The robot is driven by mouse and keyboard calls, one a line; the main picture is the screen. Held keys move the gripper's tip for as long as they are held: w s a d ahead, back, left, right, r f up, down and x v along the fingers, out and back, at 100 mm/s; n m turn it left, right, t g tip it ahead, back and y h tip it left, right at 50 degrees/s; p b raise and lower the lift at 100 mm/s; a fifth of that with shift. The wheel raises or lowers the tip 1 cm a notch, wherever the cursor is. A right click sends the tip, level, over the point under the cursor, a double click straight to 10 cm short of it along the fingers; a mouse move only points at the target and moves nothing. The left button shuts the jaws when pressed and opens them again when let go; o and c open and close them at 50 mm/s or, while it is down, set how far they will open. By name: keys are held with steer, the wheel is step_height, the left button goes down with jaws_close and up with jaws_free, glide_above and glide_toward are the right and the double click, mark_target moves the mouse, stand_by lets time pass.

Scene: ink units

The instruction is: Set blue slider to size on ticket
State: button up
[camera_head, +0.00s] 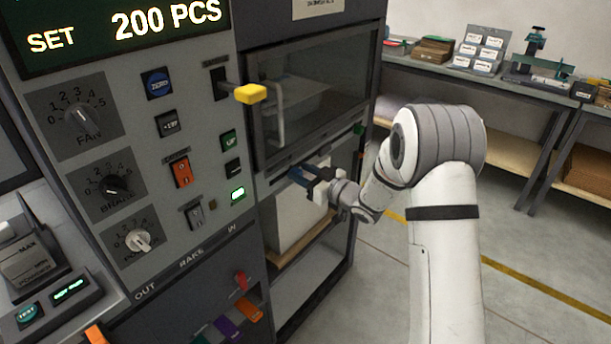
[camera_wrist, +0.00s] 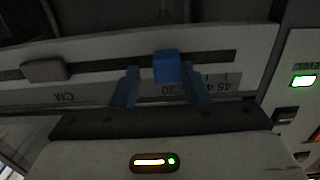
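The blue slider (camera_wrist: 167,67) is a small block in a dark slot along a pale scale strip (camera_wrist: 100,45) in the wrist view. The scale's marks appear upside down, with "CM" at the left and numbers near the slider, partly covered by my fingers. My gripper (camera_wrist: 158,78) has blue fingers, one on each side of the slider. A gap shows at the left finger; the right finger is close to the slider, and I cannot tell whether it touches. In the head view my gripper (camera_head: 298,175) is at the machine front below the window. No readable size ticket is in view.
A grey slider block (camera_wrist: 44,71) sits further left in the same slot. The yellow-knobbed lever (camera_head: 250,94) sticks out above left of my gripper. The panel has dials, switches and a display (camera_head: 125,28) reading "SET 200 PCS". Open floor lies right, before a workbench (camera_head: 480,80).

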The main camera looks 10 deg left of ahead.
steer(key=shift+o, duration=0.5)
steer(key=shift+s+a, duration=0.15)
steer(key=v, duration=0.7)
steer(key=shift+s+d+b, duration=0.25)
steer(key=shift+d+b, duration=0.1)
steer(key=shift+b, duration=0.05)
